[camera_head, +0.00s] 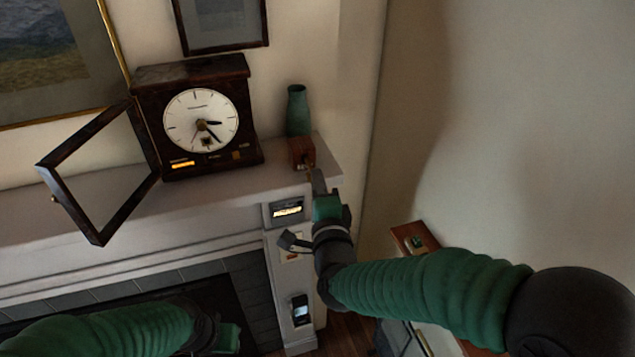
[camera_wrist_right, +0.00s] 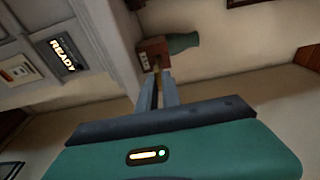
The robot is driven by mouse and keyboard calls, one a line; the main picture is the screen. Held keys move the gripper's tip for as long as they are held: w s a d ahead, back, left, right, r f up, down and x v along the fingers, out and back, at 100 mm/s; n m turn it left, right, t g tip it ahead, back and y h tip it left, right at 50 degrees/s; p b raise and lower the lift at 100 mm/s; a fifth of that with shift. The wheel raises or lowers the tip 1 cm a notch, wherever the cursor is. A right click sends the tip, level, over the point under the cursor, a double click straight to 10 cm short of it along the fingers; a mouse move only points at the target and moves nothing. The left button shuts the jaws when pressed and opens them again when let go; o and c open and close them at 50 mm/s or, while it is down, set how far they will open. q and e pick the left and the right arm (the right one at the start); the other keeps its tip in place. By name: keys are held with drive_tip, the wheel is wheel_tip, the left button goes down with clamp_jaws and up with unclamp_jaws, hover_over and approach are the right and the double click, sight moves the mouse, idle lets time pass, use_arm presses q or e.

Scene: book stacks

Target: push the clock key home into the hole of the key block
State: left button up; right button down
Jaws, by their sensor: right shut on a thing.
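The key block (camera_head: 301,152) is a small red-brown block near the right end of the mantel shelf. It also shows in the wrist view (camera_wrist_right: 151,50), beyond my fingertips. My right gripper (camera_head: 317,178) is in front of the block, its fingers pointing at it. It is shut on the clock key (camera_wrist_right: 157,69), a small brass-coloured piece between the fingertips and the block's face. The key's tip appears to meet the block; how deep it sits in the hole cannot be told. My left gripper (camera_head: 229,338) is low at the left, its fingers not clearly visible.
A dark wooden clock (camera_head: 200,150) with its glazed door (camera_head: 72,205) swung open stands left of the block on the mantel shelf (camera_head: 215,190). A green vase (camera_head: 298,110) stands close behind the block. A lit panel (camera_head: 287,211) reads READY in the wrist view.

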sight(310, 168)
idle(0.3)
idle(0.4)
drive_tip(key=shift+b, duration=0.35)
drive_tip(key=shift+b, duration=0.3)
drive_tip(key=shift+w+a+b, duration=0.2)
drive_tip(key=shift+w+a, duration=0.05)
drive_tip(key=shift+w, duration=0.45)
drive_tip(key=shift+w+a+b, duration=0.15)
drive_tip(key=shift+w+a, duration=0.15)
drive_tip(key=shift+w, duration=0.45)
drive_tip(key=shift+w+a+b, duration=0.2)
drive_tip(key=shift+w+a, duration=0.05)
drive_tip(key=shift+w, duration=0.45)
drive_tip(key=c, duration=1.5)
unclamp_jaws()
drive_tip(key=shift+o, duration=0.2)
